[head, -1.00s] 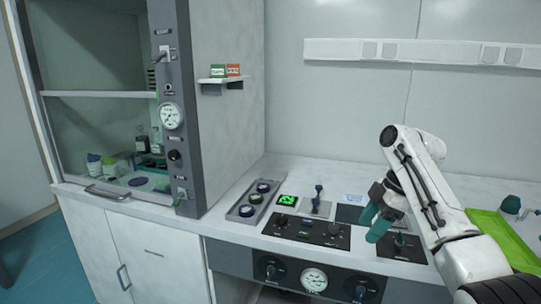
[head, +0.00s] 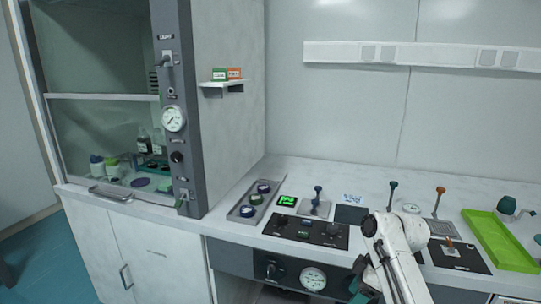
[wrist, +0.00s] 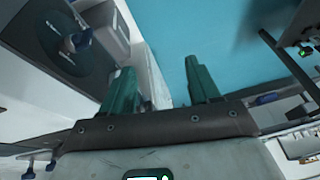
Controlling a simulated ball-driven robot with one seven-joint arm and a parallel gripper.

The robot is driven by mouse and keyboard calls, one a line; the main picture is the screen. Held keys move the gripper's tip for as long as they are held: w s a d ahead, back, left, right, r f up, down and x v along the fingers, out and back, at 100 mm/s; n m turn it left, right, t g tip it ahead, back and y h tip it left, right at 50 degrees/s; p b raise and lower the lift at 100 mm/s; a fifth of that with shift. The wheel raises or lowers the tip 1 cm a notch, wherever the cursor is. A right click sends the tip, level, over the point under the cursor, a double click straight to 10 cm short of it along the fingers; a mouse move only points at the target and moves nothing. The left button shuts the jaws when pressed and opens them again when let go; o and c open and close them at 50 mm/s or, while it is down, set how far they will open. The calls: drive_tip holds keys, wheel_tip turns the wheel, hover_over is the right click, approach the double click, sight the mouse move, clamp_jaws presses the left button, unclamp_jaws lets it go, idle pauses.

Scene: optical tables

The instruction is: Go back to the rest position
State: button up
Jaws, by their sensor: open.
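My gripper (wrist: 161,88) has two green fingers set wide apart, with nothing between them in the wrist view. In the head view my gripper (head: 362,282) is low at the front edge of the bench, left of my white arm, and partly cut off by the bottom of the picture. The wrist view shows blue floor beyond the fingers and the panel front on the left.
The bench holds a grey tray (head: 244,213) with round items, a black control panel (head: 307,230), a lever switch (head: 318,196), and a green tray (head: 490,237). A gauge (head: 313,279) is on the bench front. A fume hood stands left.

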drive_tip(key=s+f+m+h+p, duration=0.1)
drive_tip(key=s+f+m, duration=0.2)
drive_tip(key=s+f, duration=0.45)
drive_tip(key=s+f+m+p, duration=0.1)
drive_tip(key=s+f+m, duration=0.3)
drive_tip(key=s, duration=0.7)
drive_tip(key=s+d+m+h, duration=0.1)
drive_tip(key=s+d+m, duration=0.2)
drive_tip(key=s, duration=0.9)
drive_tip(key=s+d+r+m+h+p, duration=0.1)
drive_tip(key=s+d+m+h, duration=0.1)
drive_tip(key=s, duration=0.9)
drive_tip(key=shift+s+d+r+m, duration=0.25)
drive_tip(key=shift+s+d+m, duration=0.15)
drive_tip(key=shift+d+m, duration=0.35)
drive_tip(key=shift+c, duration=0.2)
